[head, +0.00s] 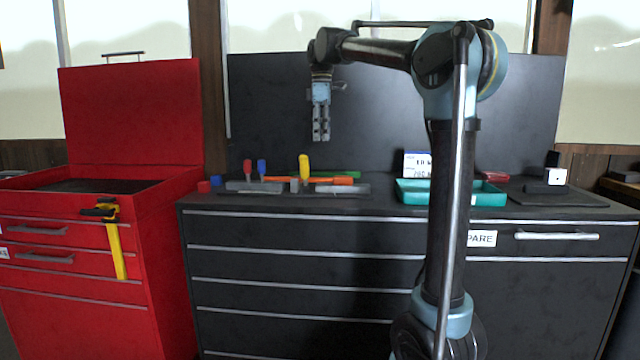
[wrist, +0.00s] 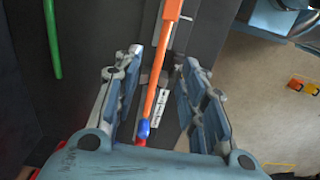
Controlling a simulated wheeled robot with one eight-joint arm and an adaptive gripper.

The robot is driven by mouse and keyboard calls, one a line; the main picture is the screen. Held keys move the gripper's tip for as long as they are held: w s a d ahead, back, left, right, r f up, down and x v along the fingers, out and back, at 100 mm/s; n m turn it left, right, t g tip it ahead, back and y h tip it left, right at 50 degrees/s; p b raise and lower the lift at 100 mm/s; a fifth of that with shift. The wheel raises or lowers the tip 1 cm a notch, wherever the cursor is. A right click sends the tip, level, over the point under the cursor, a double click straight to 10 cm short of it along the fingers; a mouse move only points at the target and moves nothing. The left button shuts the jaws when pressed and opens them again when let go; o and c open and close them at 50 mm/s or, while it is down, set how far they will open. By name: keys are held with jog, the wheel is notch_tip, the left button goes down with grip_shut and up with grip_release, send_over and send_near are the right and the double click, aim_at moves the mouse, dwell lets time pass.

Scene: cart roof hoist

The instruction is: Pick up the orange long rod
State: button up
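The orange long rod (head: 330,180) lies across the top of the dark workbench, among other tools. In the wrist view the rod (wrist: 155,85) runs lengthwise between the two fingers, with a wider part at the top of the picture. My gripper (head: 321,138) hangs pointing down, clear above the bench top. In the wrist view my gripper (wrist: 163,62) is open, with a wide gap and nothing held. The fingers appear apart from the rod, one on each side.
Grey trays (head: 255,186) sit under the tools. A teal tray (head: 480,198) is to the right. A red cabinet (head: 165,240) stands left.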

notch_tip(320, 180, down, 9)
jog(key=shift+s+a+f, duration=0.1)
jog(key=shift+a, duration=0.05)
jog(key=f, duration=0.4)
jog(key=shift+s+a, duration=0.2)
jog(key=shift+a, duration=0.05)
jog(key=shift+f, duration=0.65)
grip_shut()
